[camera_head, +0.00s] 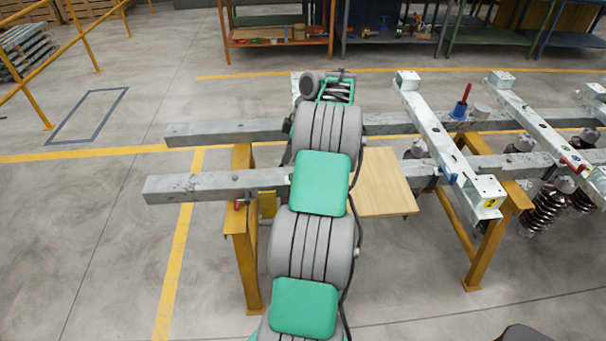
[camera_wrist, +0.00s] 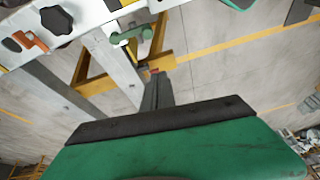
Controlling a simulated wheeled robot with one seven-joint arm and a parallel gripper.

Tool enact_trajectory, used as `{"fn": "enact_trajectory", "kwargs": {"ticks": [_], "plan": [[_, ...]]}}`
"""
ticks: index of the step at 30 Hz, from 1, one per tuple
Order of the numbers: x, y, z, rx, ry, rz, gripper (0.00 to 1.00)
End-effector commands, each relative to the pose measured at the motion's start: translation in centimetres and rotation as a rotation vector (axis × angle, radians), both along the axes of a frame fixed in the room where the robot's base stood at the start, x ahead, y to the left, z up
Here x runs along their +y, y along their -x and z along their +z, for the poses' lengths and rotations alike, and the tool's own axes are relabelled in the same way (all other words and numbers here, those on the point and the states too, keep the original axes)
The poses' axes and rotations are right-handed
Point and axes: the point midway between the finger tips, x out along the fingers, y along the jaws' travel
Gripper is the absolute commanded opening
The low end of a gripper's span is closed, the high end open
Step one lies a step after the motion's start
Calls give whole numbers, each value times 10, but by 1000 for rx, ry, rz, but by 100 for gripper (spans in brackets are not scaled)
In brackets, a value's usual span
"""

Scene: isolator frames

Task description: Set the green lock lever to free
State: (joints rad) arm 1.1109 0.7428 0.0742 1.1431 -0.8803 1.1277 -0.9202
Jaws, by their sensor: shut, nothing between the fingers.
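The green lock lever (camera_wrist: 131,35) shows in the wrist view, mounted at the edge of a white isolator frame (camera_wrist: 96,17) at the top. Its handle lies roughly along the frame's edge, slightly tilted; I cannot tell which marked position it is in. My gripper (camera_wrist: 156,76) shows in the wrist view as narrow dark fingers, shut and empty. Its tips are below the lever in the picture and appear apart from it. In the head view my own arm hides the lever and most of the leftmost white frame (camera_head: 296,88). The fingers are not clear there.
In the wrist view a black knob (camera_wrist: 57,20) and an orange lever (camera_wrist: 24,40) sit on the white frame. Grey beams (camera_head: 212,185) rest on yellow trestles (camera_head: 243,240). A wooden board (camera_head: 385,185), blue lever (camera_head: 447,176) and red lever (camera_head: 573,166) lie to the right.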

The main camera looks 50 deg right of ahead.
Motion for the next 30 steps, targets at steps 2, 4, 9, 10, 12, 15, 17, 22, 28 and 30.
{"fn": "enact_trajectory", "kwargs": {"ticks": [2, 4, 9, 10, 12, 15, 17, 22, 28, 30], "plan": [[-38, 34, -16, -23, 0, 41, 0], [-54, 52, -27, -40, 6, 73, 0], [-60, 60, -44, -51, 8, 98, 0], [-58, 59, -48, -50, 6, 99, 0], [-55, 55, -59, -49, 6, 97, 0], [-50, 50, -76, -49, 5, 94, 0], [-47, 47, -87, -48, 6, 95, 0], [-40, 39, -114, -49, 6, 94, 0], [-37, 35, -127, -49, 10, 93, 0], [-38, 35, -128, -48, 9, 92, 0]]}}
